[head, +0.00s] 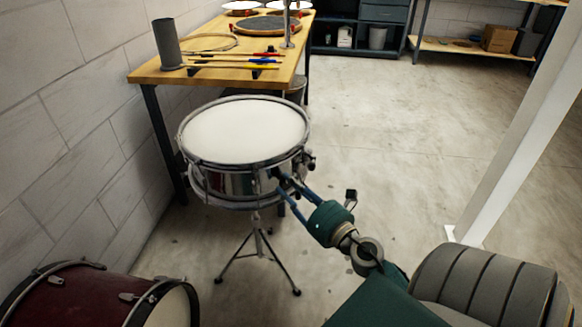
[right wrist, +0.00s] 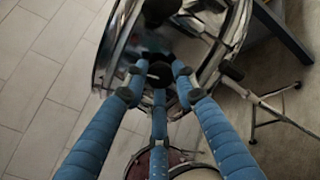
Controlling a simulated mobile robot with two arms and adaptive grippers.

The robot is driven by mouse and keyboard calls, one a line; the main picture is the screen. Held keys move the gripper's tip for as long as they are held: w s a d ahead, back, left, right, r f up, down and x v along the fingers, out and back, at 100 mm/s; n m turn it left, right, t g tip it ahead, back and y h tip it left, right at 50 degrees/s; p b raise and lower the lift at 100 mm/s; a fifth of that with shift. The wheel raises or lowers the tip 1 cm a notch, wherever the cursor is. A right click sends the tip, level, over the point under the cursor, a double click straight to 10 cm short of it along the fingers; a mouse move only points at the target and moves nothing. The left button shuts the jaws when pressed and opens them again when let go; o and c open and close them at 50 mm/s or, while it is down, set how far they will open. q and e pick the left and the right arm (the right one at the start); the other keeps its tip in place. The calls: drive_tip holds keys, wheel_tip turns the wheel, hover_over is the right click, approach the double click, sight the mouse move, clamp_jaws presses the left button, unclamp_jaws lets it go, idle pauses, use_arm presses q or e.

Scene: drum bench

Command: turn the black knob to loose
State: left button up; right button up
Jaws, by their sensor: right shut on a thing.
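A chrome snare drum (head: 232,181) with a white head (head: 246,130) sits on a tripod stand (head: 256,240). My right gripper (head: 279,182) reaches the near right side of its shell. In the right wrist view, the three blue fingers of the gripper (right wrist: 158,88) close around the black knob (right wrist: 160,74) on the drum's side. In the head view the fingers and drum hardware hide the knob, and I cannot make out its turn position. My left gripper is not in view.
A wooden bench (head: 145,74) with sticks, a grey cylinder (head: 167,44) and drum parts stands behind the drum. A dark red drum (head: 75,297) lies at bottom left near the block wall. A white post (head: 515,130) stands at right. The floor between is clear.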

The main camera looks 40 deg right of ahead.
drive_tip(key=n, duration=0.3)
drive_tip(key=shift+f, duration=0.1)
drive_tip(key=n, duration=0.2)
drive_tip(key=shift+n+b, duration=0.3)
drive_tip(key=shift+b, duration=0.1)
drive_tip(key=n, duration=0.2)
drive_tip(key=shift+n, duration=0.4)
drive_tip(key=n, duration=0.3)
drive_tip(key=shift+n, duration=1)
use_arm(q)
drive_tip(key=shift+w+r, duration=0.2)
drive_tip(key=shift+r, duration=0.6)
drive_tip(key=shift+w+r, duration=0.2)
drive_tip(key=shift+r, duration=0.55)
use_arm(e)
drive_tip(key=shift+n, duration=1.1)
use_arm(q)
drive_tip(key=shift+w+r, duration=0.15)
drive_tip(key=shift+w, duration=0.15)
